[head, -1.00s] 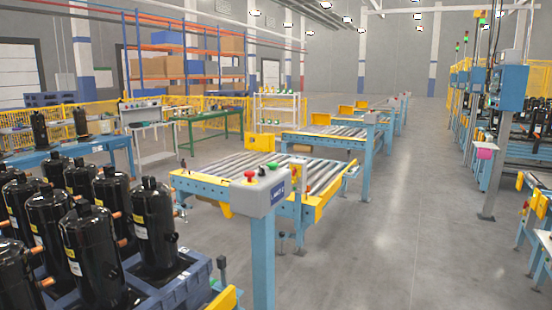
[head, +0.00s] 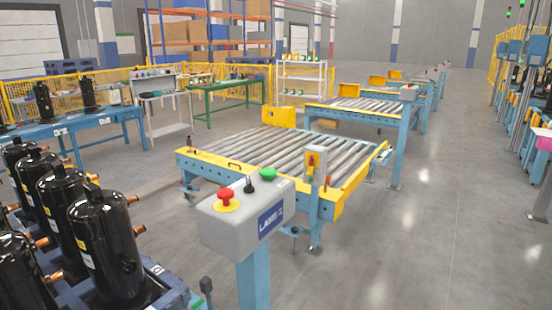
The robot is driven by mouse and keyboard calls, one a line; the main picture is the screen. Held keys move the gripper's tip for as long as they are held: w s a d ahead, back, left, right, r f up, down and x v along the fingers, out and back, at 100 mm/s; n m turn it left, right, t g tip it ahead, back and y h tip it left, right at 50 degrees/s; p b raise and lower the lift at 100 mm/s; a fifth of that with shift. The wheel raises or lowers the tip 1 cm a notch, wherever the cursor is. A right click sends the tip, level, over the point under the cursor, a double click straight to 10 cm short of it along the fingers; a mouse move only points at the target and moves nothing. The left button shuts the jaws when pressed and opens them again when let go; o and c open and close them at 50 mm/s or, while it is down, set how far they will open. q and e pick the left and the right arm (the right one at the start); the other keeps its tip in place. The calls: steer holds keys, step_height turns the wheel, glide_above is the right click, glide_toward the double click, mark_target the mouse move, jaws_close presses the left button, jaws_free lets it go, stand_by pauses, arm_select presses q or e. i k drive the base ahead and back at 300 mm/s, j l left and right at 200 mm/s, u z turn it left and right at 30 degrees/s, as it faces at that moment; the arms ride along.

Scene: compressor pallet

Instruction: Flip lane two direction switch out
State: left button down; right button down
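A grey control box (head: 246,212) stands on a blue post in the lower middle of the head view. Its front carries a blue label (head: 271,219) reading "LANE" with a last character I cannot read clearly. On its top are a red mushroom button (head: 226,197) on a yellow ring, a small black switch (head: 249,185) and a green button (head: 268,174). The black switch sits between the red and green buttons; its exact setting is too small to tell. Neither of my grippers is in view.
A roller conveyor (head: 290,150) with yellow edges lies behind the box. Black compressors (head: 105,245) stand on a blue pallet (head: 165,285) at lower left. A second conveyor (head: 360,110) stands farther back. The floor (head: 420,240) at right is clear.

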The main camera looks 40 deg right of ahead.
mark_target(250, 189)
steer(key=i+l, duration=0.2)
steer(key=l, duration=0.15)
steer(key=i+l, duration=0.15)
steer(key=l, duration=0.25)
steer(key=i+l, duration=0.2)
steer(key=l, duration=0.15)
